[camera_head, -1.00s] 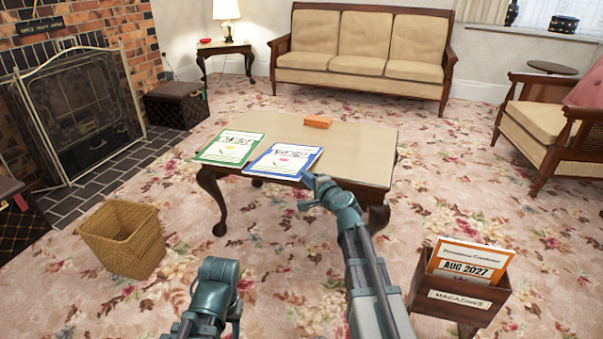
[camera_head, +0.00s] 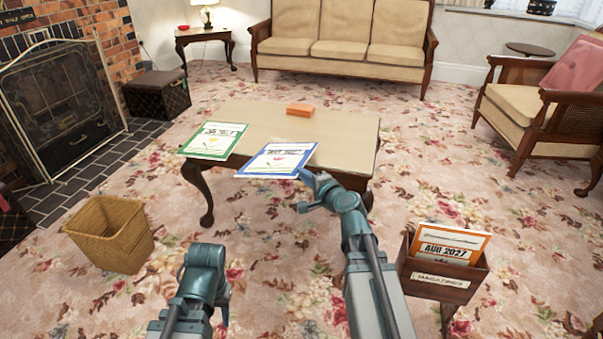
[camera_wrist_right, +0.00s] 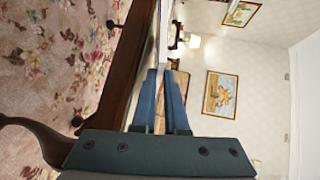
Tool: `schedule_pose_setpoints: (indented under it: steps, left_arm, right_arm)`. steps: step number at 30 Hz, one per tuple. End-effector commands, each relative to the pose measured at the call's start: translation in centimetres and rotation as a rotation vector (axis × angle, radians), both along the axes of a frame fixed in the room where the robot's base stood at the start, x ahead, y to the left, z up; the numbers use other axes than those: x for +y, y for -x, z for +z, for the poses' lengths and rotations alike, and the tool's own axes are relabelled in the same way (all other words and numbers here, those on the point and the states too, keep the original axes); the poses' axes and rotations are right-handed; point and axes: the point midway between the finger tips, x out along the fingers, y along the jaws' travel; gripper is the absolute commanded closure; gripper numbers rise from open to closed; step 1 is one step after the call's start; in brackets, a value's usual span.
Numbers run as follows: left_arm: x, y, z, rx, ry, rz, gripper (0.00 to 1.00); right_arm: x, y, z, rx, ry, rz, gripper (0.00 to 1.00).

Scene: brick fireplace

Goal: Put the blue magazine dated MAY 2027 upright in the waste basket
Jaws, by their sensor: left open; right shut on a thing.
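The blue-bordered magazine (camera_head: 277,159) lies flat at the table's front edge, partly overhanging it. Its date is too small to read. My right gripper (camera_head: 305,189) is at the magazine's front right corner, shut on it. In the right wrist view, the blue fingers (camera_wrist_right: 166,98) close on a thin pale edge of the magazine (camera_wrist_right: 163,38). The woven waste basket (camera_head: 112,234) stands on the carpet at left, open at the top, and looks empty. My left gripper (camera_head: 203,262) is low in front, right of the basket, open and empty; its fingertips are hard to see.
A green-bordered magazine (camera_head: 213,140) and an orange block (camera_head: 300,110) lie on the wooden table (camera_head: 345,140). A wooden magazine box (camera_head: 440,280) with an orange AUG 2027 magazine stands at right. Carpet between basket and table is clear.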

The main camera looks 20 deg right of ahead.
Motion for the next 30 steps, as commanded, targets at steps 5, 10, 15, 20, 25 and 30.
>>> schedule_pose_setpoints:
  steps: [5, 10, 15, 20, 25, 30]
  left_arm:
    - [0.0, 0.1, 0.4, 0.003, -0.001, 0.000, 0.54]
    - [0.0, 0.1, 1.8, 0.003, -0.001, -0.002, 0.54]
    - [0.0, 0.1, 4.6, 0.004, -0.002, -0.004, 0.54]
    - [0.1, 0.1, 8.4, 0.005, -0.003, -0.008, 0.54]
    - [0.1, 0.1, 12.7, 0.006, -0.004, -0.012, 0.54]
    - [0.1, 0.1, 17.0, 0.007, -0.004, -0.011, 0.54]
  right_arm:
    - [0.0, 0.0, 0.4, -0.001, -0.001, -0.001, 1.00]
    - [0.0, 0.0, 1.8, -0.001, -0.001, -0.001, 1.00]
    - [0.0, 0.0, 4.6, -0.001, -0.001, -0.001, 1.00]
    - [0.0, 0.0, 8.4, -0.001, -0.001, -0.001, 1.00]
    - [0.0, 0.0, 12.7, -0.001, -0.001, -0.001, 1.00]
    - [0.0, 0.0, 17.0, -0.001, -0.001, -0.001, 1.00]
